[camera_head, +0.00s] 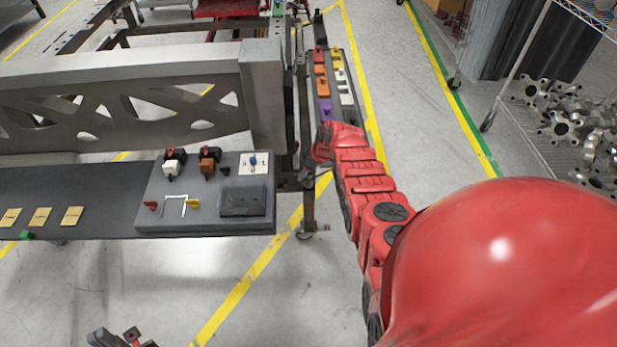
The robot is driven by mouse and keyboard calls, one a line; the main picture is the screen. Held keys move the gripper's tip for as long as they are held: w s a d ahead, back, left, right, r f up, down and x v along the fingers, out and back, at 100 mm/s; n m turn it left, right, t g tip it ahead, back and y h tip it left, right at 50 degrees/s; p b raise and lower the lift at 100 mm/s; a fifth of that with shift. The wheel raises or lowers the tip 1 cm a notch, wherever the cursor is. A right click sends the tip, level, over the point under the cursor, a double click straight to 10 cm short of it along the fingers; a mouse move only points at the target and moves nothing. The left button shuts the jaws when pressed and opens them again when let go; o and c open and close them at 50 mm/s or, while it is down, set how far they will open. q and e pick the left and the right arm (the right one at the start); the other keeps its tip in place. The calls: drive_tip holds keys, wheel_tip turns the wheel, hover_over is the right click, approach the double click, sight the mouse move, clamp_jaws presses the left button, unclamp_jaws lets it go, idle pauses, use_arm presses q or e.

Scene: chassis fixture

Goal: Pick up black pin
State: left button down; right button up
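A grey fixture board (150,219) lies on the dark shelf below the chassis beam. On it stand a white connector (170,170) and a brown connector (206,167), each with a black part behind. A small dark piece (225,171) sits right of the brown one; I cannot tell whether it is the black pin. My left gripper (120,338) shows only in part at the bottom edge, apart from the board, its opening unclear. My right arm reaches forward to the shelf's right end; its fingers are too small and covered to make out.
A dark tray of coloured blocks (322,87) stands beyond my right arm. The long chassis beam (130,70) overhangs the shelf's back. Yellowish plates (40,217) lie on the shelf's left. A wire rack of metal parts (560,130) stands right. Floor in front is clear.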

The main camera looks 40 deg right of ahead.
clamp_jaws()
idle(0.4)
drive_tip(key=shift+w+r, duration=0.1)
